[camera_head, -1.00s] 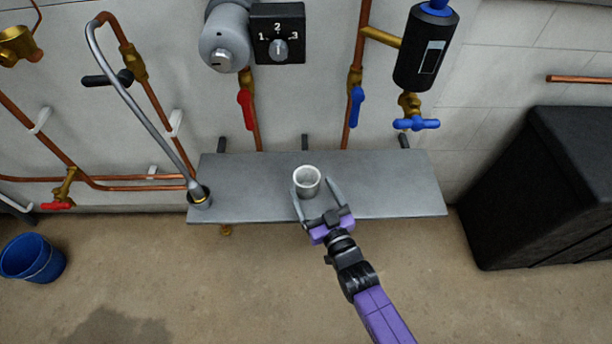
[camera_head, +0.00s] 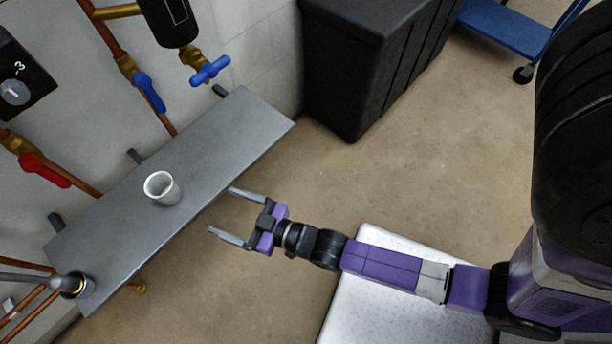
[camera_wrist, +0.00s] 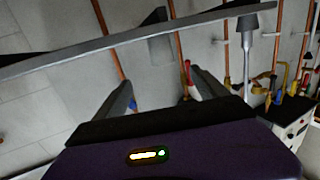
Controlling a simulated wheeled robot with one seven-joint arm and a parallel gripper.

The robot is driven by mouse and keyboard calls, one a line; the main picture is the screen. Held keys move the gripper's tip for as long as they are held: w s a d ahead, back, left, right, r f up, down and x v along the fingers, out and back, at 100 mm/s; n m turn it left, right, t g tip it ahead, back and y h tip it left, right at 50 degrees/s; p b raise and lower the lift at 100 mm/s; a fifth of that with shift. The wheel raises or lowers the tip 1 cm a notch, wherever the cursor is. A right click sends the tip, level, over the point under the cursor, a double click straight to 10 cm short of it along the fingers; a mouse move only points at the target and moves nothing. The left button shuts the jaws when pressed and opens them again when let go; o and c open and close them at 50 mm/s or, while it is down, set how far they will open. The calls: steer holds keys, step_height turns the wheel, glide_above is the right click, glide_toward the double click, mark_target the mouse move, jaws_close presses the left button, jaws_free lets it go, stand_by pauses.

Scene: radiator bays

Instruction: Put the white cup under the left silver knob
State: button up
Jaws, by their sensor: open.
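The white cup (camera_head: 161,188) stands upright on the grey shelf (camera_head: 225,128), near its middle, in the head view. My gripper (camera_head: 222,210) is open and empty, in front of the shelf's front edge and apart from the cup, to its right in the picture. Its two fingers (camera_wrist: 163,88) also show spread in the wrist view, where I cannot see the cup. A silver knob (camera_head: 15,92) on a black numbered panel is cut off at the left edge of the head view. No other silver knob shows clearly now.
A hose end (camera_head: 72,285) stands on the shelf's near left end. Red (camera_head: 45,170) and blue (camera_head: 149,91) valve handles sit on pipes behind it. A black bin (camera_head: 350,70) stands beyond the shelf's right end.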

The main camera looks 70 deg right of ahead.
steer(key=s+r, duration=0.3)
steer(key=s, duration=0.4)
steer(key=s+d+r+g, duration=0.1)
steer(key=s+r, duration=0.2)
steer(key=s, duration=0.4)
steer(key=shift+s+d+r, duration=0.15)
steer(key=shift+s+r, duration=0.2)
steer(key=shift+s, duration=0.05)
steer(key=shift+o, duration=0.3)
steer(key=s+r+g, duration=0.1)
steer(key=s+r, duration=0.6)
steer(key=r, duration=0.3)
steer(key=shift+s+d+h, duration=0.3)
steer(key=shift+s+d, duration=0.1)
steer(key=shift+d, duration=0.05)
